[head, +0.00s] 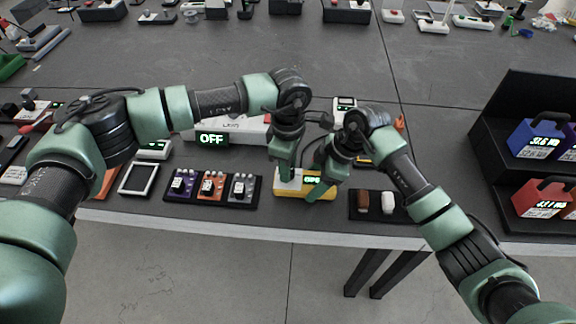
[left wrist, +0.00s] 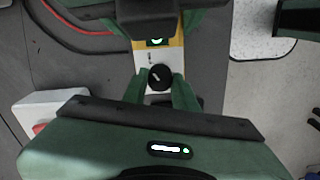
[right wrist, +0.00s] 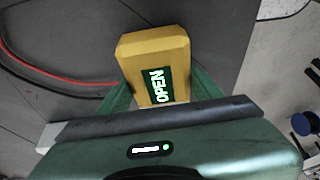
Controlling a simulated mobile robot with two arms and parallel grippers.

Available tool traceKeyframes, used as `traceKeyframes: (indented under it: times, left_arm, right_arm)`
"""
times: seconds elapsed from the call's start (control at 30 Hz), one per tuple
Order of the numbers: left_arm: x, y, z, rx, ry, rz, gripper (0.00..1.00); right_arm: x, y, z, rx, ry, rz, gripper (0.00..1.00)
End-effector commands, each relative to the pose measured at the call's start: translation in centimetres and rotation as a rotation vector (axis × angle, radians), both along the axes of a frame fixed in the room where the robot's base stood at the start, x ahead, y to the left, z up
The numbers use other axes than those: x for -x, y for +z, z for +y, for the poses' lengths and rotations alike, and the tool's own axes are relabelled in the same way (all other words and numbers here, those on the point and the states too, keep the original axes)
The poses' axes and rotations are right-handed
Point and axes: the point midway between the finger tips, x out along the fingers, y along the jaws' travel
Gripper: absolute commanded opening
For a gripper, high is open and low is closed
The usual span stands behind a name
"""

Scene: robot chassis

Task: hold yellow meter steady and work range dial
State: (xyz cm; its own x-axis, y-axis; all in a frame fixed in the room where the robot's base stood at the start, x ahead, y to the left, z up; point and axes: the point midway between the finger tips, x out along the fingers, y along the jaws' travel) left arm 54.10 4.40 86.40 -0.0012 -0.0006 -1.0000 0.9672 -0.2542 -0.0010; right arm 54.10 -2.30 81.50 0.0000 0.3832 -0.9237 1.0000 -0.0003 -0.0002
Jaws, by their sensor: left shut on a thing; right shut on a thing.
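The yellow meter (head: 290,194) lies near the table's front edge, partly hidden by both my grippers. Its display reads OPEN in green in the right wrist view, where its yellow body (right wrist: 148,46) sits between the fingers. My right gripper (head: 320,190) is shut on the meter's display end. The black range dial (left wrist: 159,77) with a white pointer mark is on the meter's pale face in the left wrist view. My left gripper (head: 284,172) points down at the other end, shut on the dial. The dial is hidden in the head view.
A tray of small purple, orange and grey modules (head: 212,187) stands left of the meter. A black tray (head: 375,205) with brown and white pieces is close on the right. A white device (head: 235,130) showing OFF is behind. A cable runs beside the meter.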

Motion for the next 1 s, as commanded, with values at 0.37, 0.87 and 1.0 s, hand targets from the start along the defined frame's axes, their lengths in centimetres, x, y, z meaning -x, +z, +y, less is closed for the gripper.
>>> traceKeyframes:
  times: [0.37,0.87,1.0]
  left_arm:
    - [-0.11,0.09,0.07,-0.001,-0.059,-0.002,0.0]
    - [-0.09,0.06,0.07,-0.001,-0.059,-0.002,0.5]
    - [-0.06,0.04,0.05,-0.001,-0.058,-0.001,0.5]
  right_arm:
    - [0.05,-0.1,-0.12,0.004,0.0,0.002,0.12]
    - [0.06,-0.11,-0.11,0.004,0.001,0.002,0.12]
    - [0.06,-0.1,-0.09,0.003,0.001,0.002,0.12]
